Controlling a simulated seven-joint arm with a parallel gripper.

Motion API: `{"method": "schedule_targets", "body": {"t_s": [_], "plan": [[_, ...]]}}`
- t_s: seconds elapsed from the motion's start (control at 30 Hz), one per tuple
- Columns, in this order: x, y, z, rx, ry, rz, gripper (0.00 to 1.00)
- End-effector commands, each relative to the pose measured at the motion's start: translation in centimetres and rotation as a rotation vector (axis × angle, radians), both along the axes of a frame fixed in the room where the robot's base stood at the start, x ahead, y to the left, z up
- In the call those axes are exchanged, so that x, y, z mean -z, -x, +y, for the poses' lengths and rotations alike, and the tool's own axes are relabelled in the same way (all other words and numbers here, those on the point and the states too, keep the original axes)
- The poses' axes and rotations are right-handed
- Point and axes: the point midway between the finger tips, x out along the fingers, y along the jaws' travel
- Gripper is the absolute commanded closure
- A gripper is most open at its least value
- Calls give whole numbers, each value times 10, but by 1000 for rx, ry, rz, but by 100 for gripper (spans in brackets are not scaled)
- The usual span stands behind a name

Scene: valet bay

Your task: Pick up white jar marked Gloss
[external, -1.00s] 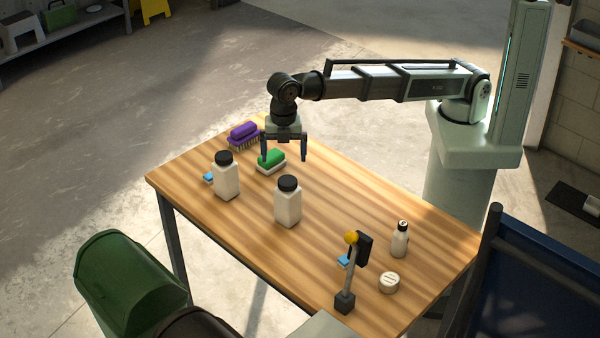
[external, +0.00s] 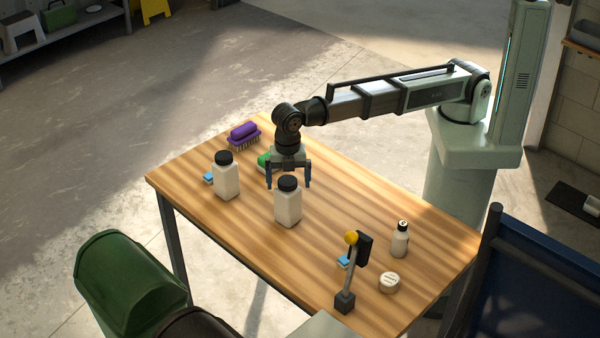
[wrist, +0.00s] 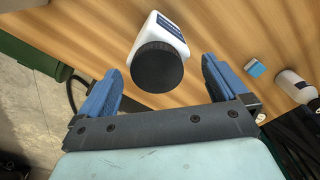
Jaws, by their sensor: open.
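Two white jars with black lids stand upright on the wooden table: one near the middle (external: 288,206) and one to its left (external: 227,180). A low round white container (external: 389,283) sits near the front right. I cannot read "Gloss" on any of them. My gripper (external: 288,186) is open, pointing down by the middle jar's lid, its fingers to either side in the external view. In the wrist view a white jar with a black lid (wrist: 158,66) and a partly seen blue label lies just ahead of the open, empty gripper (wrist: 162,86).
A purple brush (external: 243,135) and a partly hidden green brush (external: 264,160) lie at the back. The table between the middle jar and stand is clear.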

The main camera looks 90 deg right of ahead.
Motion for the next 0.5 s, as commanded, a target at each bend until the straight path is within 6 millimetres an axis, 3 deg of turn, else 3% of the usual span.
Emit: {"method": "schedule_targets", "body": {"t_s": [0.5], "plan": [[49, -2, -4, 0, 0, 0, 0]]}}
